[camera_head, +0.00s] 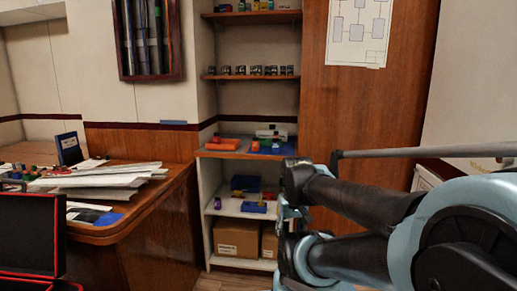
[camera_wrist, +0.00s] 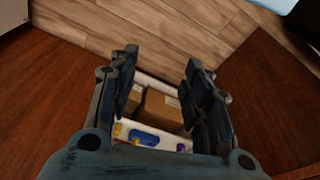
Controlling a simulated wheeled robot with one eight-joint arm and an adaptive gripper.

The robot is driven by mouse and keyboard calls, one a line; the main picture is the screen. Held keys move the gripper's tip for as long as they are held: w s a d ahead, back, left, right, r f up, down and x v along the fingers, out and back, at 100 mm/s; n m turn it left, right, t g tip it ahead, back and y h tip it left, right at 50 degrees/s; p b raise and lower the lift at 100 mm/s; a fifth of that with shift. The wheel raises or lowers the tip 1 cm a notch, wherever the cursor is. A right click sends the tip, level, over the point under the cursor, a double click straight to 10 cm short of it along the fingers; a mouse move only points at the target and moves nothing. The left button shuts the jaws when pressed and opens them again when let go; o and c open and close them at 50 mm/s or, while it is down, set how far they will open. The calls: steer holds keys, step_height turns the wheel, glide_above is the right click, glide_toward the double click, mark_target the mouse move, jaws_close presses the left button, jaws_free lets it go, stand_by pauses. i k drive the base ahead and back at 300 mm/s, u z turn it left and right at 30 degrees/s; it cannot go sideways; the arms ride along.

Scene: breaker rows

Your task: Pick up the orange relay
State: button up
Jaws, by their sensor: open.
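Orange items lie on the middle shelf in the head view: a wide orange-red piece (camera_head: 223,144) at the left and a small orange block (camera_head: 255,146) near the centre. I cannot tell which is the relay. My gripper (camera_wrist: 162,88) is open and empty in the wrist view, its fingers apart and pointing toward the lower shelf and floor. No orange item shows clearly between the fingers. In the head view my arm reaches in from the right and its end is in front of the shelf's right side.
The lower white shelf (camera_head: 228,207) holds blue, yellow and purple items. Cardboard boxes (camera_head: 238,238) stand beneath it. A row of dark devices (camera_head: 250,70) sits on a higher shelf. A wooden desk (camera_head: 150,205) with papers stands left, and a wooden panel (camera_head: 375,110) is right.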

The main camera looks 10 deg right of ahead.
mark_target(255, 142)
steer(key=z, duration=1.95)
steer(key=k, duration=0.85)
steer(key=u, duration=1.05)
steer(key=i, duration=1)
steer(key=z, duration=0.05)
